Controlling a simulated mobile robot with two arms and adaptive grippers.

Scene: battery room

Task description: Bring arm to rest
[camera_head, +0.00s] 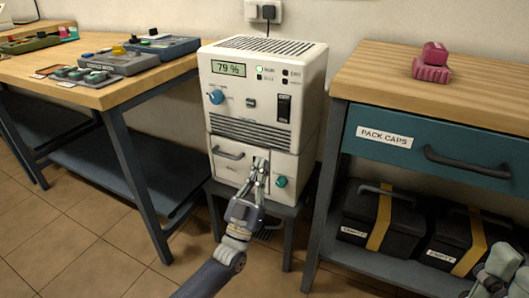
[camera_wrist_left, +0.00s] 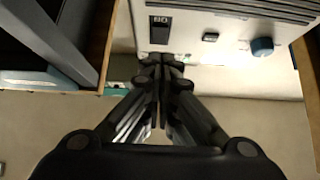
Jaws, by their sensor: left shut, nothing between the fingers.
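My left gripper (camera_head: 260,168) is shut and empty in the head view. It is in front of the lower part of the white charger unit (camera_head: 262,90), between the grey handle (camera_head: 229,154) and the teal knob (camera_head: 281,182). I cannot tell whether its tips touch the unit. In the left wrist view the closed fingers (camera_wrist_left: 160,65) point toward the unit's front. My right gripper (camera_head: 502,268) shows only partly at the lower right corner of the head view, and its fingers are not clear.
The charger's display reads 79 %. A wooden workbench (camera_head: 112,95) with several devices stands left. At right, a bench has a teal drawer (camera_head: 390,140) labelled PACK CAPS, a pink object (camera_head: 433,62) on top, and black boxes (camera_head: 380,225) labelled EMPTY below. Tiled floor lies open at front left.

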